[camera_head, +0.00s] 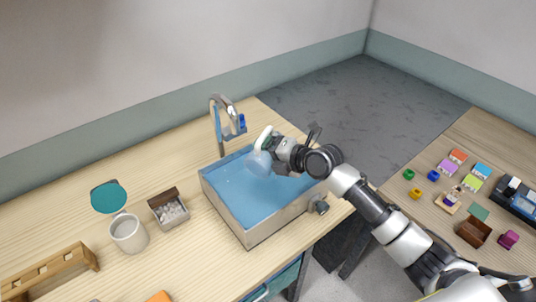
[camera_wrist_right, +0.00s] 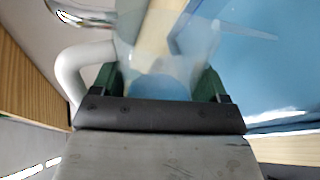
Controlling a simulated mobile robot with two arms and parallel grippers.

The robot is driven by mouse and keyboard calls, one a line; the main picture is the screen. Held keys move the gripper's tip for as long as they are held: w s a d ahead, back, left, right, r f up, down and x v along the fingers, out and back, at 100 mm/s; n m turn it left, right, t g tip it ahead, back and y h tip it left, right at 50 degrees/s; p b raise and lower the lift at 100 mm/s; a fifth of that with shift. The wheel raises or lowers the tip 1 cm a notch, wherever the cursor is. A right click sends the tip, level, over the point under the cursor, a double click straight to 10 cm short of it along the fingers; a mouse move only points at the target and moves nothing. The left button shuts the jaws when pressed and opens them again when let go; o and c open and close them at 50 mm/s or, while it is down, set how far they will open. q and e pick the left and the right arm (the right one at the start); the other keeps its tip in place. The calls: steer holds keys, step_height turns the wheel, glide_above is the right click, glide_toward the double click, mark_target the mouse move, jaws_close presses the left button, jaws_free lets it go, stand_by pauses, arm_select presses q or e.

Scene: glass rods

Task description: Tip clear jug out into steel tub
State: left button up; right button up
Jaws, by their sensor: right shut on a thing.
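The steel tub (camera_head: 276,229) is set in the wooden counter, with a blue inside that looks like water. My right gripper (camera_head: 274,150) is shut on the clear jug (camera_head: 258,163) and holds it over the back part of the tub. The jug is see-through with a white handle and looks tilted, with the handle uppermost. In the right wrist view the jug (camera_wrist_right: 165,45) sits between the two dark green fingers (camera_wrist_right: 158,85), its white handle to the left. Blue shows low in it; I cannot tell whether this is its content or the tub behind. My left gripper is out of view.
A tap (camera_head: 221,125) rises behind the tub. Left of the tub are a small box of pale pieces (camera_head: 170,211), a white cup (camera_head: 128,234), a teal disc (camera_head: 108,197) and a wooden rack (camera_head: 48,273). Several coloured blocks lie on the right table (camera_head: 410,205).

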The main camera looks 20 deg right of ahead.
stand_by(0.3)
steer(key=shift+d+b, duration=0.1)
steer(key=shift+b, duration=0.75)
steer(key=shift+w+d+r+m+g+y, duration=0.1)
steer(key=shift+m+g+y, duration=0.2)
steer(key=shift+r, duration=0.2)
steer(key=shift+w+d+r+m, duration=0.2)
steer(key=shift+m, duration=0.3)
